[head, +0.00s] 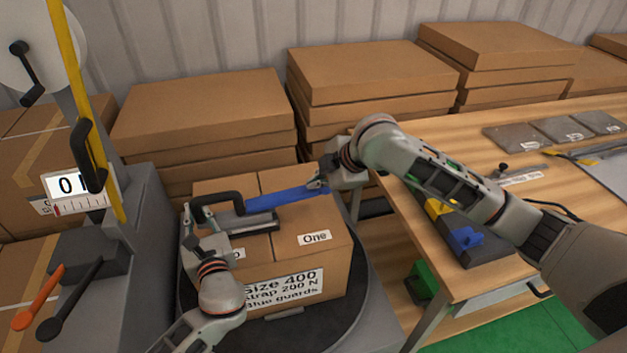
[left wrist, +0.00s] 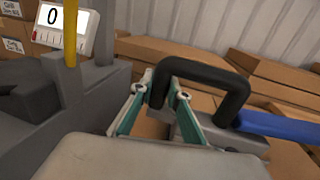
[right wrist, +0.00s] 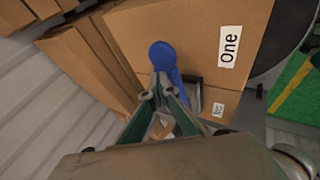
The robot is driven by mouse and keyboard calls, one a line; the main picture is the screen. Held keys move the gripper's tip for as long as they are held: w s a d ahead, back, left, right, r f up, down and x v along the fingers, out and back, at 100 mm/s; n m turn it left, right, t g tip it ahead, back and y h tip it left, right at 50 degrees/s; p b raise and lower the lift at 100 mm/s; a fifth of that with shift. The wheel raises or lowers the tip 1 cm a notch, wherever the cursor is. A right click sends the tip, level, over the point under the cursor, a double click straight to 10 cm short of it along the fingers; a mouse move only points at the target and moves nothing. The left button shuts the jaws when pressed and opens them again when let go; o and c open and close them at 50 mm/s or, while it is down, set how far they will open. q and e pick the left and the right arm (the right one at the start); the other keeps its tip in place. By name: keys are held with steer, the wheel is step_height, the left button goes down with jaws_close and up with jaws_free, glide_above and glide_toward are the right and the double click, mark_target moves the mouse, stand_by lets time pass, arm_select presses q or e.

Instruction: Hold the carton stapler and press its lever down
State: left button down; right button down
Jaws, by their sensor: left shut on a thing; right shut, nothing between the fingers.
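The carton stapler has a grey body (head: 250,224), a black handle (head: 222,197) and a blue lever (head: 285,198). It sits on top of a cardboard carton (head: 310,265). My left gripper (head: 192,212) is shut on the black handle, which also shows between its fingers in the left wrist view (left wrist: 205,75). The lever stretches right from the handle, raised over the stapler body. My right gripper (head: 318,184) is shut and empty at the lever's free end. In the right wrist view its fingertips (right wrist: 158,94) overlap the lever (right wrist: 163,58); I cannot tell whether they touch.
The carton stands on a dark round turntable (head: 368,305). A grey machine with a yellow strip (head: 85,100) and a display reading 0 (head: 68,185) stands left. A wooden workbench (head: 440,135) is at right. Stacked flat cartons (head: 200,110) line the back wall.

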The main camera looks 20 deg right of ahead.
steer(key=shift+d+f, duration=0.35)
steer(key=shift+f, duration=0.15)
stand_by(0.6)
steer(key=shift+r, duration=0.1)
steer(key=shift+w+a+r, duration=0.1)
steer(key=shift+a+r, duration=0.1)
steer(key=shift+r, duration=0.85)
steer(key=shift+w+a+r, duration=0.1)
steer(key=shift+a+r, duration=0.1)
steer(key=shift+r, duration=0.85)
steer(key=shift+s+a+r, duration=0.1)
steer(key=shift+a+r, duration=0.15)
steer(key=r, duration=0.2)
steer(key=a+r, duration=0.1)
steer(key=r, duration=0.2)
steer(key=shift+a, duration=0.15)
